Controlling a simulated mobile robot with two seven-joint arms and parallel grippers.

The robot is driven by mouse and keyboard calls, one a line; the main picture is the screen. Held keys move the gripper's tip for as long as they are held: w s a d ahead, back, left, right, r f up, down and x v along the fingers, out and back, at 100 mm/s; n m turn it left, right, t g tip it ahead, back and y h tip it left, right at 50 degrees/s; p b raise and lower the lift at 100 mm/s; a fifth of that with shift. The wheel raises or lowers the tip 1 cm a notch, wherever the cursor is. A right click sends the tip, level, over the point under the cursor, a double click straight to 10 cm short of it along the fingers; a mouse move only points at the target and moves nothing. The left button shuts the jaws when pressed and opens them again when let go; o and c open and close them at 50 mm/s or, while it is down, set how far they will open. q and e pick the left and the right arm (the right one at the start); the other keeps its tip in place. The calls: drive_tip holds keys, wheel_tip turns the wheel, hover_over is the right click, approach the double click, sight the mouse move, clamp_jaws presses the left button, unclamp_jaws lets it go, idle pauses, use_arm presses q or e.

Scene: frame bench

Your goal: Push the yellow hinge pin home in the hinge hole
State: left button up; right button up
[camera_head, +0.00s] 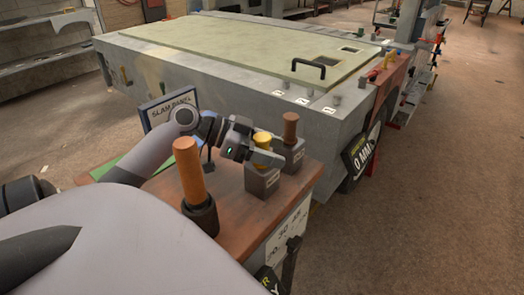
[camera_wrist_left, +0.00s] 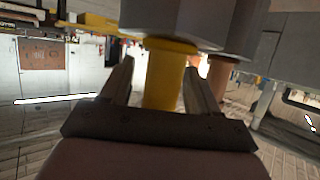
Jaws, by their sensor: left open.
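The yellow pin (camera_head: 262,139) stands upright in a small grey block (camera_head: 262,183) on the wooden side table. In the left wrist view, which is upside down, the yellow pin (camera_wrist_left: 165,80) has a wider collar against the grey block (camera_wrist_left: 170,18). My left gripper (camera_head: 265,152) is open, with its fingers on either side of the pin. In the left wrist view, gaps show between the pin and the fingers (camera_wrist_left: 160,88). I cannot make out the hinge hole. My right gripper is not in view.
A brown peg (camera_head: 290,128) stands in a second grey block (camera_head: 293,155) close beside the pin. An orange handle (camera_head: 190,170) stands in a dark holder on the wooden table (camera_head: 232,212). Behind is a large grey bench (camera_head: 230,95) with a pale panel (camera_head: 240,45) and black handle (camera_head: 308,67).

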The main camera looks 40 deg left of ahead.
use_arm(q)
clamp_jaws()
drive_tip(key=shift+r, duration=0.1)
